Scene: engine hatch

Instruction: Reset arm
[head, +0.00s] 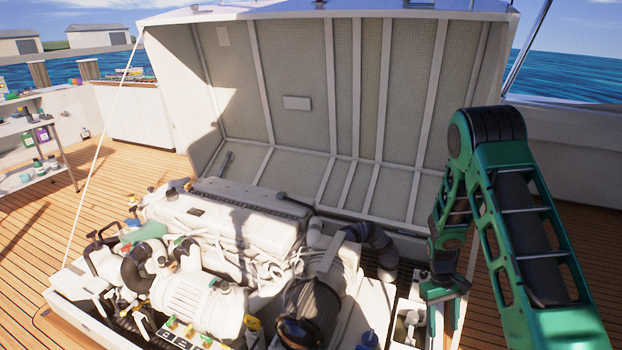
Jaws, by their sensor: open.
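My green and black arm comes in at the right of the head view, folded with its elbow high. My gripper (446,318) points down at the right edge of the engine bay, its fingers apart. I see nothing held between them. The white engine (225,235) fills the bay to the left of it. The raised hatch (305,95) stands open behind the engine and behind my arm. The lower tips of the fingers are small and partly hard to make out against the pale bay edge.
A black hose (372,242) and a dark round filter-like part (308,310) lie left of the gripper. A blue cap (368,339) is at the bottom. Shelves (30,150) with bottles stand far left. Plank deck (590,235) is open at right. A thin line runs at the hatch's left.

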